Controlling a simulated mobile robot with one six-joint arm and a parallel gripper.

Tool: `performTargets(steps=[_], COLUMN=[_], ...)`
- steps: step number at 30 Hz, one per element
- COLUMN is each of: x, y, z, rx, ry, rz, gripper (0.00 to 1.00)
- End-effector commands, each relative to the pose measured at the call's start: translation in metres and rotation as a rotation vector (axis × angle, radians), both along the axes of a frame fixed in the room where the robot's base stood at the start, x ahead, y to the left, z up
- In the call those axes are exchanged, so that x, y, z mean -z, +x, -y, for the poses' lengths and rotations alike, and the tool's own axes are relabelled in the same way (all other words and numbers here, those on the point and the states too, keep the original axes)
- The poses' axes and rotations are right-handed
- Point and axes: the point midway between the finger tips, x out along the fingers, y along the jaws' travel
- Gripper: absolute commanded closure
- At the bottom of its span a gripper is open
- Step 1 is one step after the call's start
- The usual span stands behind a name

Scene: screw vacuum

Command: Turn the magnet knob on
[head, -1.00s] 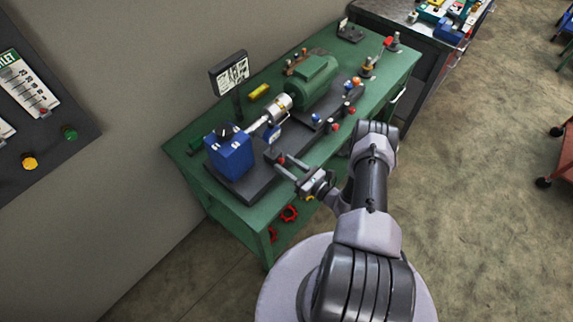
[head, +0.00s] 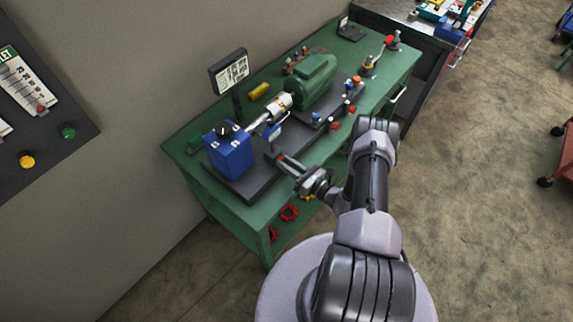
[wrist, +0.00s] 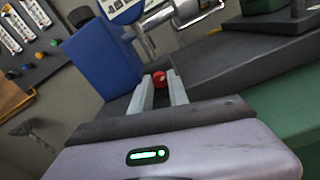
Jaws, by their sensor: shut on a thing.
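My gripper (head: 284,159) is at the front edge of the dark base plate, right of the blue box (head: 230,155). Its two fingers are closed on a small red knob (wrist: 160,77), which shows between the fingertips in the wrist view. In the head view the fingers mostly hide this knob. A black knob (head: 225,129) sits on top of the blue box, apart from my gripper; it also shows in the wrist view (wrist: 81,16). Which of these knobs is the magnet knob, I cannot tell from any label.
The dark base plate (head: 245,187) lies on a green bench (head: 240,212). A metal shaft (head: 266,115) runs from the box toward a green motor (head: 315,80). A small sign (head: 230,72) stands behind. More small knobs (head: 335,124) line the plate to the right.

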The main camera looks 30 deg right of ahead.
Motion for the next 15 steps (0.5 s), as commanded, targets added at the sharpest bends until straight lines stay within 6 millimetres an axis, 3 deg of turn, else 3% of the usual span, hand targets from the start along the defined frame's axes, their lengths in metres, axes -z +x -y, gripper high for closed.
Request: performTargets(steps=[15], x=[0.0026], y=[0.0002], z=[0.0006], rx=[0.001], ry=[0.356], rz=[-0.129], gripper=[1.0])
